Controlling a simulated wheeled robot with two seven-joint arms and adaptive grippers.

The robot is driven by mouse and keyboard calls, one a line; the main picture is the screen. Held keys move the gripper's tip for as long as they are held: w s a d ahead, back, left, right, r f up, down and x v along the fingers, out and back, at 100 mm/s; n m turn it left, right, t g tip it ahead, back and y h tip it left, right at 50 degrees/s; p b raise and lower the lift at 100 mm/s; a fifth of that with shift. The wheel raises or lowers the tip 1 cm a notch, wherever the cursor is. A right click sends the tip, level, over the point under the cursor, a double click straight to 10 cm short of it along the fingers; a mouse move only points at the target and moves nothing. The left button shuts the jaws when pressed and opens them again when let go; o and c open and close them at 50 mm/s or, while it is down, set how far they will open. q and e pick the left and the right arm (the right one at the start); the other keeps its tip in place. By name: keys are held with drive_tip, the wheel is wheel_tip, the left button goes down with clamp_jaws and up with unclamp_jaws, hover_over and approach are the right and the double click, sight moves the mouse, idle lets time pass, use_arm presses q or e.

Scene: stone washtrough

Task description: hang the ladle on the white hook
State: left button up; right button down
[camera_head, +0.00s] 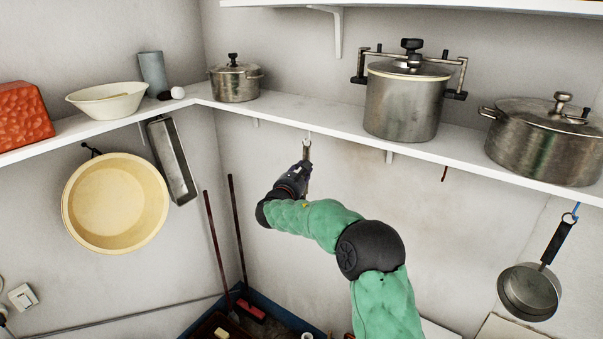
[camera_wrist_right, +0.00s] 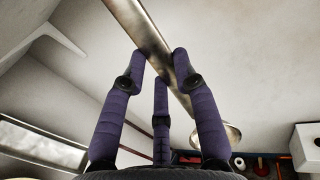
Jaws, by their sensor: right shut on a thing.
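The ladle is a metal one with a long flat handle (camera_wrist_right: 150,38); its round bowl (camera_wrist_right: 231,136) shows beyond my fingers in the wrist view. My right gripper (camera_head: 302,172) is shut on the handle, with its three purple fingers (camera_wrist_right: 160,65) around it. In the head view the upper handle (camera_head: 307,152) stands upright just above the gripper, and the gripper hides most of the ladle. The white hook (camera_head: 308,135) is under the shelf edge, right at the handle's top end. I cannot tell whether the handle end is on the hook. My left gripper is not in view.
The white shelf (camera_head: 340,127) above holds a pressure cooker (camera_head: 402,105) and other pots. A saucepan (camera_head: 530,291) hangs from a blue hook (camera_head: 572,214) at right. A red hook (camera_head: 444,173) is empty. A cream basin (camera_head: 115,203) and metal tin (camera_head: 173,160) hang at left.

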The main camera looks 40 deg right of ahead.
drive_tip(key=c, duration=0.9)
unclamp_jaws()
drive_tip(key=o, duration=0.6)
drive_tip(key=shift+s+a, duration=0.1)
drive_tip(key=shift+a, duration=0.05)
drive_tip(key=shift+b+v, duration=1.25)
drive_tip(key=shift+v, duration=2.1)
drive_tip(key=shift+a, duration=0.1)
